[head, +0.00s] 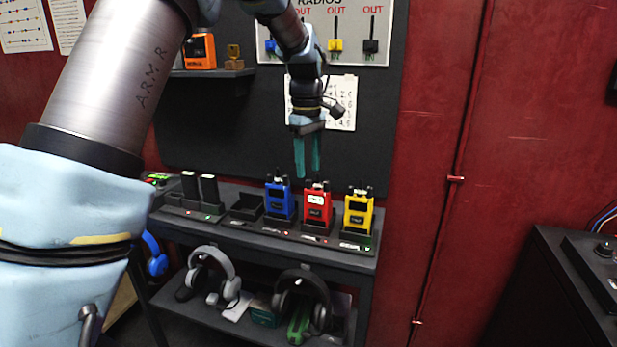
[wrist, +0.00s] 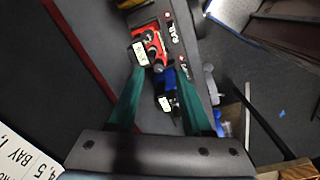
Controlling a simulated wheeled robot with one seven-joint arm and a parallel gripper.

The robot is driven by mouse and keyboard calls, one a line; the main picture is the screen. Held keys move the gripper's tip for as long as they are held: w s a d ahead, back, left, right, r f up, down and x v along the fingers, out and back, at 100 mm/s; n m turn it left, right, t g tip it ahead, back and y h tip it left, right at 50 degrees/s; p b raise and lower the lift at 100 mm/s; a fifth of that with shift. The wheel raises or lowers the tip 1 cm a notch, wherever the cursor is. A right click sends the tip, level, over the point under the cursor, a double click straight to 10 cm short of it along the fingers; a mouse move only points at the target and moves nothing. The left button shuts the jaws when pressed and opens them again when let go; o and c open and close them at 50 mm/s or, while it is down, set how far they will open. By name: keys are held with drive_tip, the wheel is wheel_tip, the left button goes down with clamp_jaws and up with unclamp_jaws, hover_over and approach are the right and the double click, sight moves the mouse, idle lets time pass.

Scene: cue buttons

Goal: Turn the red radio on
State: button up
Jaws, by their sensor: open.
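The red radio (head: 317,213) stands upright in a dock on the upper shelf, between the blue radio (head: 279,203) and the yellow radio (head: 357,216). My gripper (head: 308,176) points down above the radios, close over the red one, with its teal fingers apart and nothing held. In the wrist view, the red radio (wrist: 155,48) lies just beyond the fingertips of my gripper (wrist: 160,70). The blue radio (wrist: 170,95) shows between the fingers there. I see a gap between the fingers and the red radio in the head view. The red radio's controls are too small to read.
The dark shelf unit (head: 270,240) also holds black chargers at left and an empty dock. Headphones (head: 213,275) sit on the lower shelf. A dark backboard with a radio tag board (head: 350,30) rises behind my gripper. A black desk (head: 560,290) stands at right.

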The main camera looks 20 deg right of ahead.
sight(308, 181)
wheel_tip(308, 181, up, 8)
drive_tip(key=b, duration=0.1)
drive_tip(key=shift+f, duration=0.25)
drive_tip(key=shift+s, duration=0.1)
